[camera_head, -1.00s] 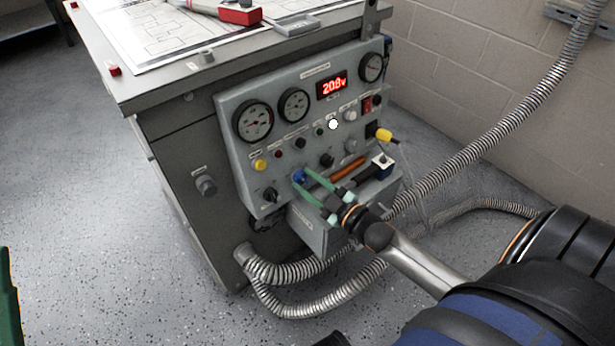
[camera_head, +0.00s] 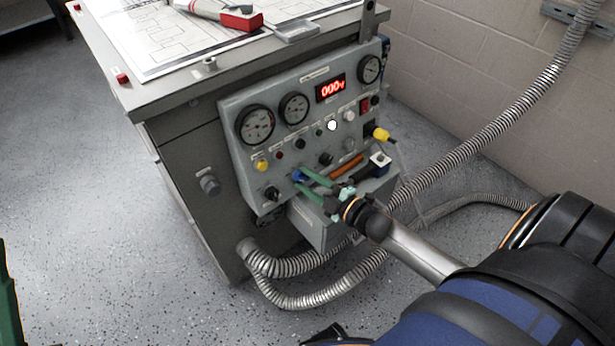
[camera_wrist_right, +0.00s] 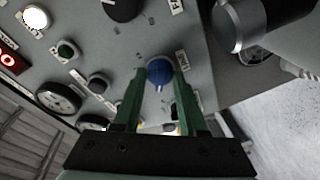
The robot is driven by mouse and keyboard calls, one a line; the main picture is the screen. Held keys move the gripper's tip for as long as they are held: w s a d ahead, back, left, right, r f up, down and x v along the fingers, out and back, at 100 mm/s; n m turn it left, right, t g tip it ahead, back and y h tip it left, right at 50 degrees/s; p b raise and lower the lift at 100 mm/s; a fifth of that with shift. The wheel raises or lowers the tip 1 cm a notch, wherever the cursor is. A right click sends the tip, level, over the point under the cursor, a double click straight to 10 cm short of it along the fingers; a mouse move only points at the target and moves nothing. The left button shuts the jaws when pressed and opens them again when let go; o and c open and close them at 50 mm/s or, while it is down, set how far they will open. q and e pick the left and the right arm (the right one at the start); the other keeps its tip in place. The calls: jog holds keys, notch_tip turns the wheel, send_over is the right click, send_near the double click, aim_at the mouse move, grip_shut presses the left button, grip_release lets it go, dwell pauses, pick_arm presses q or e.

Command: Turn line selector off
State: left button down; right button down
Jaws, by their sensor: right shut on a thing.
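The line selector is a blue knob (camera_head: 299,176) low on the grey control panel (camera_head: 236,128). It also shows in the right wrist view (camera_wrist_right: 160,71). My right gripper (camera_head: 304,184) has its green fingers on either side of the knob and is shut on it; the fingers also show in the right wrist view (camera_wrist_right: 160,76). The red digital display (camera_head: 331,88) at the panel's top reads about 000v. In the head view a green part of my left arm or gripper (camera_head: 8,300) shows at the left edge; its jaws are out of view.
Dark knobs, a yellow button (camera_head: 262,164) and round gauges (camera_head: 255,124) surround the selector. An orange-handled tool (camera_head: 346,166) lies on the ledge close to my right gripper. Metal conduits (camera_head: 330,295) run below.

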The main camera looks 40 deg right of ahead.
jog(key=shift+c, duration=2.4)
grip_release()
pick_arm(q)
jog(key=shift+r, duration=0.1)
pick_arm(e)
jog(key=shift+s+d, duration=0.1)
jog(key=shift+s, duration=0.4)
jog(key=p+v, duration=0.1)
jog(key=v, duration=0.1)
jog(key=shift+s+r, duration=0.1)
jog(key=shift+s, duration=0.25)
pick_arm(q)
jog(key=w+a+f+n+g+y+p, duration=0.1)
jog(key=w+f+n+g+y+p, duration=0.1)
jog(key=w+f+n+y, duration=0.4)
notch_tip(320, 180, down, 4)
jog(key=shift+w+a+f+y, duration=0.15)
jog(key=shift+w+f+y, duration=0.1)
jog(key=shift+y, duration=0.55)
pick_arm(e)
send_near(305, 180)
jog(key=v, duration=0.3)
jog(key=shift+s, duration=0.15)
